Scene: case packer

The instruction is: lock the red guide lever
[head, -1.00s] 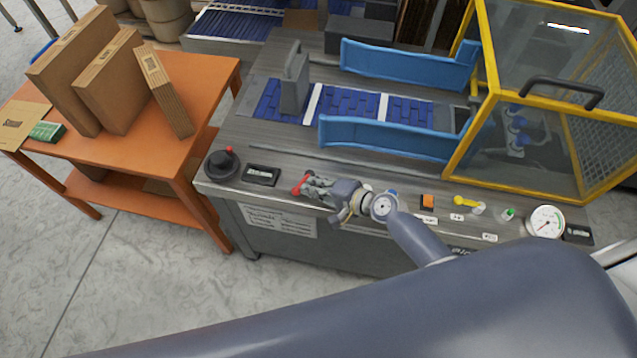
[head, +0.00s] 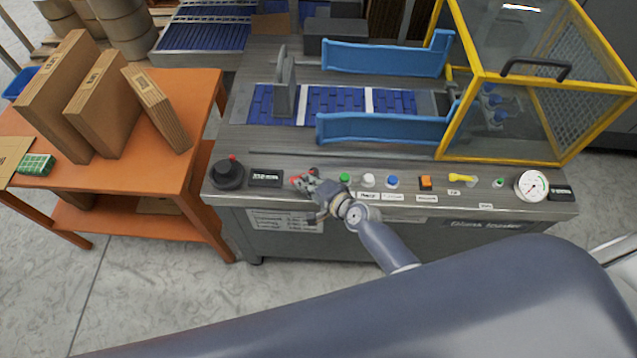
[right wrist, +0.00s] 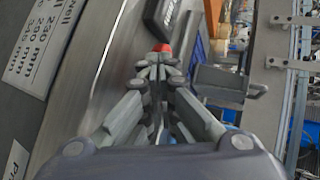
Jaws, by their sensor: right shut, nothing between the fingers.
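The red guide lever (head: 297,181) is on the front control panel, right of a black label plate. Only a little red shows in the head view; my right gripper hides part of it. My right gripper (head: 309,183) is shut, with its fingertips right beside the lever. In the right wrist view the red end of the lever (right wrist: 162,48) shows just beyond the closed fingertips (right wrist: 155,62). I cannot tell whether they touch. Nothing shows between the fingers. My left gripper is not in view.
A black knob with a red top (head: 228,173) stands left of the lever. Green, white and blue buttons (head: 392,181) and a gauge (head: 531,186) are to the right. Blue guide rails (head: 385,128) and a yellow-framed guard (head: 460,115) stand behind. An orange table (head: 200,95) with cartons is left.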

